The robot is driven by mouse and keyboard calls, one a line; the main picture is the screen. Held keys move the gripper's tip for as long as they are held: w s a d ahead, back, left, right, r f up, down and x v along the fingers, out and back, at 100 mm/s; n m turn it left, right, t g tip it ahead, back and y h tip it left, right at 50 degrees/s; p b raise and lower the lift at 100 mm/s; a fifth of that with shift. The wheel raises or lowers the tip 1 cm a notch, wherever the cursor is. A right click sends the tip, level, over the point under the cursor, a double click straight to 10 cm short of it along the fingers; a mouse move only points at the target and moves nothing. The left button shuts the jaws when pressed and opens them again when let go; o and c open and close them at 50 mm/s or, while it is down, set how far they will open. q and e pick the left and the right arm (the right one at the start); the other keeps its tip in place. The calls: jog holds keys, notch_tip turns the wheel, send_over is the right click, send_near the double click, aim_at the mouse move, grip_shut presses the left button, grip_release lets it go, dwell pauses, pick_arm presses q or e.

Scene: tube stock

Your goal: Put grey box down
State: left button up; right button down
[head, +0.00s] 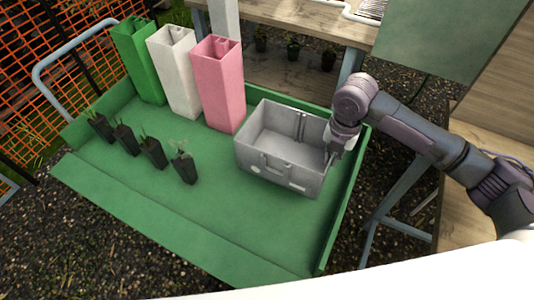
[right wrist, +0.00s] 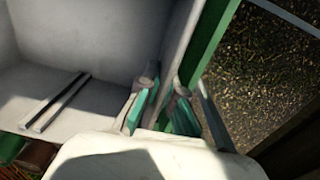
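The grey box (head: 286,150) is an open-topped bin with a latch on its front wall. It appears level at the right side of the green tray (head: 225,225), on or very close to its floor. My right gripper (head: 334,150) is at the box's right wall. In the right wrist view, the fingers (right wrist: 162,105) with green pads lie on both sides of the wall of the grey box (right wrist: 100,45), one inside and one outside, seemingly closed on it. The fingertips are partly hidden by the wall. My left gripper is not in view.
Green (head: 138,62), white (head: 174,75) and pink (head: 219,88) tall square tubes stand behind and left of the box. Several small black plant pots (head: 152,152) stand in a row at left. The tray's front middle is clear. A wooden table (head: 300,18) is behind.

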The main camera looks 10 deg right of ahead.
notch_tip(320, 180, down, 10)
jog(key=shift+b, duration=0.35)
dwell(0.4)
jog(key=c, duration=1.3)
grip_release()
jog(key=shift+f, duration=0.1)
notch_tip(320, 180, up, 12)
jog(key=shift+s+d+r+p, duration=0.1)
jog(key=shift+r+p, duration=0.05)
jog(key=shift+p, duration=0.35)
